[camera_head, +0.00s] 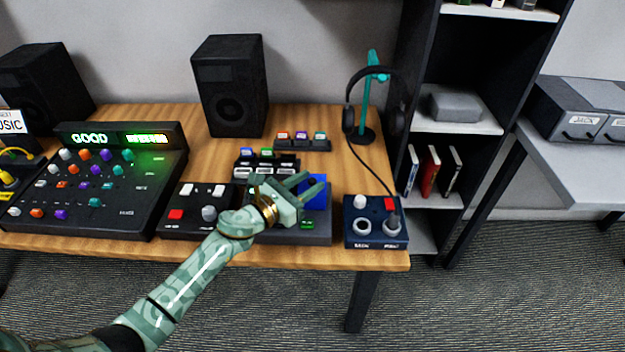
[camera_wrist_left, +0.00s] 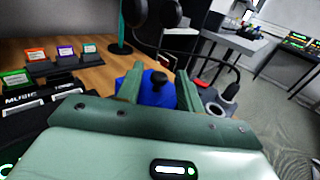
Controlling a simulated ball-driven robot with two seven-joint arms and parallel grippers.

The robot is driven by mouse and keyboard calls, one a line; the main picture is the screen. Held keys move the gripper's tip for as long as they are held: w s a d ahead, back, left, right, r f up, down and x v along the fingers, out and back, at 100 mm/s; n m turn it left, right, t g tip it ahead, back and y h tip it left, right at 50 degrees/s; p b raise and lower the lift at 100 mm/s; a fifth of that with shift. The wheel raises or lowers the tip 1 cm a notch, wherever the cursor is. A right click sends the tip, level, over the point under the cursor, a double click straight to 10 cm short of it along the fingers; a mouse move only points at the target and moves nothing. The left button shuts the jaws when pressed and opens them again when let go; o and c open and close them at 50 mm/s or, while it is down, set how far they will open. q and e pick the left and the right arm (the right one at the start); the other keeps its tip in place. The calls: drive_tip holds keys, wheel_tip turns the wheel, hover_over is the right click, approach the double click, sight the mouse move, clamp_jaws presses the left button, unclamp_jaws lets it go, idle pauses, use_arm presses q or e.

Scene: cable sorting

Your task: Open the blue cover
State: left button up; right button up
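The blue cover (camera_head: 316,192) stands on a dark grey device (camera_head: 318,232) near the right part of the desk. In the left wrist view the blue cover (camera_wrist_left: 158,92) shows a black knob on top and lies between and just beyond the fingers. My left gripper (camera_head: 313,184) is open, its fingers apart on either side of the cover. Whether they touch it cannot be told. The gripper hides part of the cover and the device. My right gripper is in neither view.
A dark blue box with knobs (camera_head: 376,238) sits right of the device, and a box with red and white buttons (camera_head: 190,224) left of it. Cartridge racks (camera_head: 303,142) and a headphone stand (camera_head: 366,134) are behind. A large mixer (camera_head: 95,205) fills the left.

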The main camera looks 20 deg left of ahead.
use_arm(q)
drive_tip(key=shift+x, duration=0.95)
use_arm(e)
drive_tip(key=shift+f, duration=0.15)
